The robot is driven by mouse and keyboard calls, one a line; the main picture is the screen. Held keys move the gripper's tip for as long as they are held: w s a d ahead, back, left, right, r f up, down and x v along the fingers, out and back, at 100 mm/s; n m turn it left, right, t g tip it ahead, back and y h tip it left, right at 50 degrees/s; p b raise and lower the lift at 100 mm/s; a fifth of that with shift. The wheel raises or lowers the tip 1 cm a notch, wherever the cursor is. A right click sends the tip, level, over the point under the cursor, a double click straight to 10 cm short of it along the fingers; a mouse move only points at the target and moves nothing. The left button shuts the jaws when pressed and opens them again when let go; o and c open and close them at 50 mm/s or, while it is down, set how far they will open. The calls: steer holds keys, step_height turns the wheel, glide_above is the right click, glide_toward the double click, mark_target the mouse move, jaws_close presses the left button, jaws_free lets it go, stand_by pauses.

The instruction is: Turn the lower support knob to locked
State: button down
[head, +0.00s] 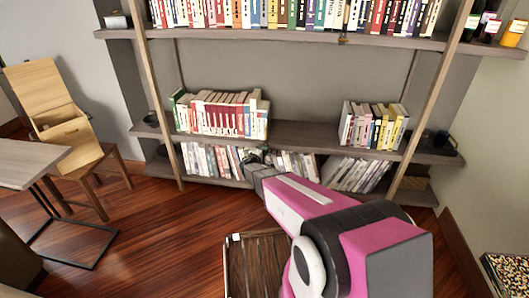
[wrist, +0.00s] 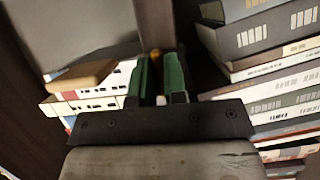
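My gripper (head: 257,158) reaches to the lower shelf, in front of the gap between two groups of books. In the wrist view, its two green fingers (wrist: 158,75) stand close together with a narrow gap between them. A small orange-brown piece (wrist: 155,53) shows at the fingertips and may be the lower support knob. Its setting cannot be read, and I cannot tell whether the fingers touch it. In the head view, my gripper and arm hide that spot. A small dark and gold fitting (head: 342,40), perhaps another knob, sits at the upper shelf's front edge.
Books (head: 220,114) stand on the middle shelf above my gripper. Stacked books (wrist: 270,50) are close on its right in the wrist view, and pale books (wrist: 100,95) on its left. A slatted wooden crate (head: 256,262) stands on the floor below my arm. The floor at left centre is clear.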

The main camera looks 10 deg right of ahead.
steer(key=shift+m, duration=0.4)
steer(key=m+y, duration=0.2)
steer(key=m, duration=0.2)
steer(key=m+y, duration=0.3)
steer(key=m, duration=0.1)
steer(key=m+g+y, duration=0.1)
steer(key=m+y, duration=0.1)
steer(key=m, duration=0.2)
steer(key=shift+d+r+m, duration=0.15)
steer(key=shift+m, duration=0.15)
steer(key=shift+y, duration=0.4)
stand_by(0.4)
steer(key=c, duration=1.2)
jaws_free()
